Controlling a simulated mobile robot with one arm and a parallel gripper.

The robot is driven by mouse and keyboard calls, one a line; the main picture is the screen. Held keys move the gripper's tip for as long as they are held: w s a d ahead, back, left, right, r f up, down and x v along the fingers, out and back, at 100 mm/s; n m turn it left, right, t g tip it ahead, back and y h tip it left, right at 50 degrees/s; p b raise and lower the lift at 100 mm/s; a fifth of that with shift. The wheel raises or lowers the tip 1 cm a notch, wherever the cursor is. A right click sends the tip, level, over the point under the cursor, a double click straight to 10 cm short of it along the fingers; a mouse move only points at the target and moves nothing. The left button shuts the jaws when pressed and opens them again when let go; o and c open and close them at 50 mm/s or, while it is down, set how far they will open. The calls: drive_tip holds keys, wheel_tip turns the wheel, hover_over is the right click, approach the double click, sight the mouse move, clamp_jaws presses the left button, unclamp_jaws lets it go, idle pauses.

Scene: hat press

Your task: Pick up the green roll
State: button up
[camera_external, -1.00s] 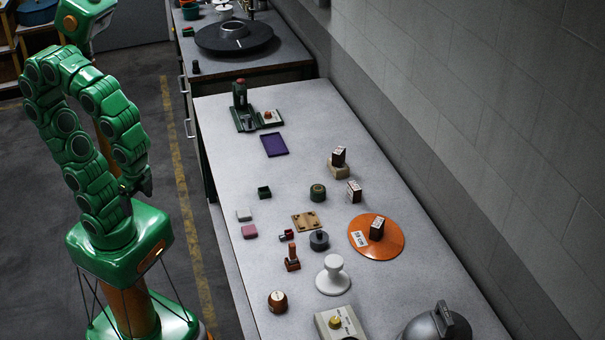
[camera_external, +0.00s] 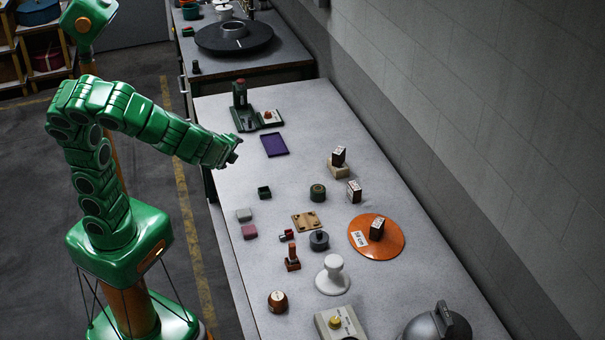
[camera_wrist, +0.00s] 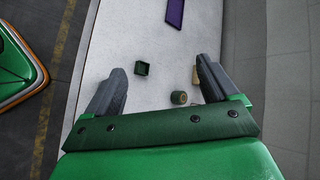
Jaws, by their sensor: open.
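The green roll (camera_external: 318,193) stands on the grey-white table, a short dark green cylinder with a tan top. It also shows in the wrist view (camera_wrist: 179,98), low between the fingers and nearer the right one. My gripper (camera_external: 237,148) is open and empty, above the table's left edge, to the left of the roll and farther back. In the wrist view my gripper (camera_wrist: 160,82) shows both dark fingers spread wide, with the roll well below them.
A small green open box (camera_external: 264,192) sits left of the roll, and a purple tray (camera_external: 274,145) lies behind it. A wooden plate (camera_external: 306,222), a dark round knob (camera_external: 319,240) and an orange disc (camera_external: 376,237) are nearer. Stamps (camera_external: 354,191) stand to the right. A wall bounds the right side.

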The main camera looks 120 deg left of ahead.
sight(320, 191)
drive_tip(key=w+a+f+m+y, duration=0.1)
drive_tip(key=w+a+m+y, duration=0.25)
drive_tip(key=w+a, duration=0.45)
drive_tip(key=w+a+f+m+t, duration=0.1)
drive_tip(key=w+a+f+m, duration=0.1)
drive_tip(key=f, duration=0.5)
drive_tip(key=w+a+f+m+t, duration=0.2)
drive_tip(key=w+a+f+m, duration=0.1)
drive_tip(key=w+f+m, duration=0.2)
drive_tip(key=w+a+f+m+t, duration=0.2)
drive_tip(key=w+f+m, duration=0.2)
drive_tip(key=f+m, duration=0.3)
drive_tip(key=shift+w+a+f, duration=0.15)
drive_tip(key=shift+a+f, duration=0.05)
drive_tip(key=shift+f, duration=0.3)
drive_tip(key=shift+w+a+f, duration=0.1)
drive_tip(key=shift+a+f, duration=0.05)
drive_tip(key=shift+f, duration=0.3)
drive_tip(key=shift+x, duration=3.85)
drive_tip(key=shift+s+r, duration=0.1)
drive_tip(key=shift+s, duration=0.05)
drive_tip(key=c, duration=1.1)
